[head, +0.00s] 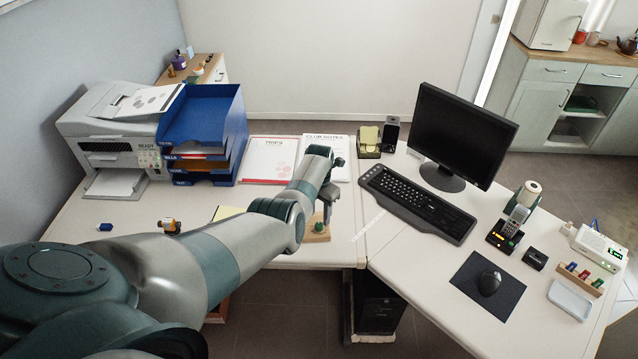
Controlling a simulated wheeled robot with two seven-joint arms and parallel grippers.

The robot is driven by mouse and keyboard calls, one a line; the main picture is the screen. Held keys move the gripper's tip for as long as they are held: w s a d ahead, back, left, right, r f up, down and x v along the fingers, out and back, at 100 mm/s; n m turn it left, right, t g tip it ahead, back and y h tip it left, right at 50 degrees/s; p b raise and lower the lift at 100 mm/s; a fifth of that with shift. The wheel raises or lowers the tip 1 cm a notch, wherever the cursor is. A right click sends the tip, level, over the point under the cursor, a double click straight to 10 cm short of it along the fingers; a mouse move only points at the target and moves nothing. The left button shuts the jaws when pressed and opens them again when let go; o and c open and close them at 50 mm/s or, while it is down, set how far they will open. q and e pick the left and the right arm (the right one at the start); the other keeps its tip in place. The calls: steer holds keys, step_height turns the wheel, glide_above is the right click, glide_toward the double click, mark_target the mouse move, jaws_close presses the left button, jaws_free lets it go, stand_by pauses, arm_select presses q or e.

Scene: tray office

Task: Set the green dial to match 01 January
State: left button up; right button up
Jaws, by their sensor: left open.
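A small green knob-like piece (319,227), likely the green dial, sits on a light wooden base (318,238) near the front edge of the desk. Its markings are too small to read. My left arm reaches across from the lower left, and my left gripper (329,192) is above and just behind the green piece, pointing down. The gripper is open and looks empty; I cannot tell whether it touches the piece. My arm hides part of the wooden base. My right gripper is out of view.
A keyboard (417,204) and monitor (463,128) stand right of the gripper. Papers (268,159) lie behind my arm, beside blue trays (206,118) and a printer (115,132). A phone (512,222), mouse (489,282) and small wooden rack (579,279) are at right.

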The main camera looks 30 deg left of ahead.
mark_target(319, 225)
arm_select(q)
step_height(319, 225, up, 13)
steer(key=b, duration=0.1)
stand_by(0.5)
stand_by(0.4)
